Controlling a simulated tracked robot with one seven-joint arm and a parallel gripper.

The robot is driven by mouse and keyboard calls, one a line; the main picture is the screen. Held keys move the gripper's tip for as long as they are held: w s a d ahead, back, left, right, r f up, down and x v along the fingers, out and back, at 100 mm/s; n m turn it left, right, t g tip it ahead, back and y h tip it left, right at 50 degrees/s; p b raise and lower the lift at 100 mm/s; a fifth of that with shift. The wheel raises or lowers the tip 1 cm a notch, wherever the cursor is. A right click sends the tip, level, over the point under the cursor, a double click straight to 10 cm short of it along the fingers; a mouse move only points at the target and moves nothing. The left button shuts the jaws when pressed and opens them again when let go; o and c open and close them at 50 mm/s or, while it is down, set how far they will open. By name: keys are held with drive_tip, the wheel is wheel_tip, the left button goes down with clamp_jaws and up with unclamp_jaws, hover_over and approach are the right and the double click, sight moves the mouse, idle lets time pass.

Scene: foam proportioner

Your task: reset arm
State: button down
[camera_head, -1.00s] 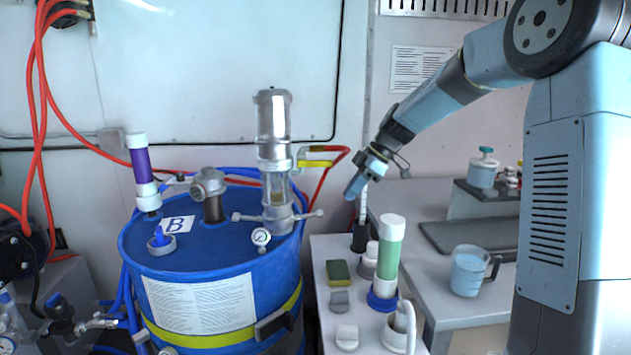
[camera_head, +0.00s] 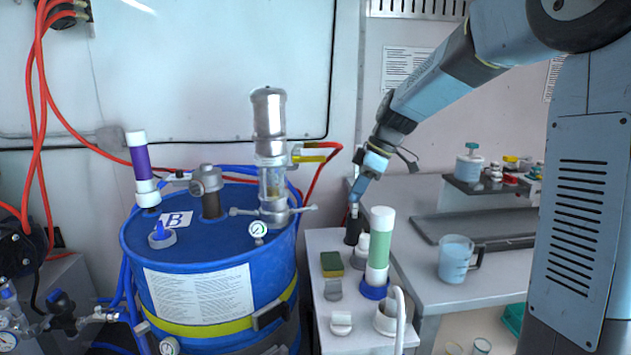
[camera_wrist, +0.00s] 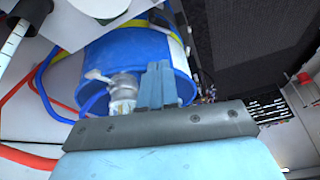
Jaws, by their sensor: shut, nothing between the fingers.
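My gripper (camera_head: 357,190) hangs from my arm over the back of the small white stand, its fingers pointing down. It is shut and empty. In the wrist view the closed blue fingers (camera_wrist: 156,84) stick up in the middle, with the blue drum behind them. The fingertips are above and near a black holder (camera_head: 355,228). I cannot tell from the head view whether they touch it.
The blue drum (camera_head: 215,245) with a metal pump (camera_head: 270,140) stands left of my gripper. A green-and-white tube (camera_head: 380,245) stands upright on the white stand (camera_head: 320,240). A beaker (camera_head: 455,260) sits on the grey bench (camera_head: 420,195) to the right. Red hoses (camera_head: 40,110) hang at left.

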drive_tip(key=s+d+r+m+t+h, duration=0.1)
drive_tip(key=s+d+m, duration=0.3)
drive_tip(key=s, duration=0.5)
drive_tip(key=s+d+r+m+t+h, duration=0.1)
drive_tip(key=s+d+m, duration=0.4)
drive_tip(key=s, duration=0.5)
drive_tip(key=s+d+r+m+t+h, duration=0.1)
drive_tip(key=s+d+m+t+h, duration=0.1)
drive_tip(key=s+m, duration=0.5)
drive_tip(key=shift+s+d+r+t+h, duration=0.15)
drive_tip(key=shift+s+d+t+h, duration=0.25)
drive_tip(key=shift+s+d+t, duration=0.55)
drive_tip(key=shift+s+d+g, duration=0.2)
drive_tip(key=shift+s+g, duration=0.05)
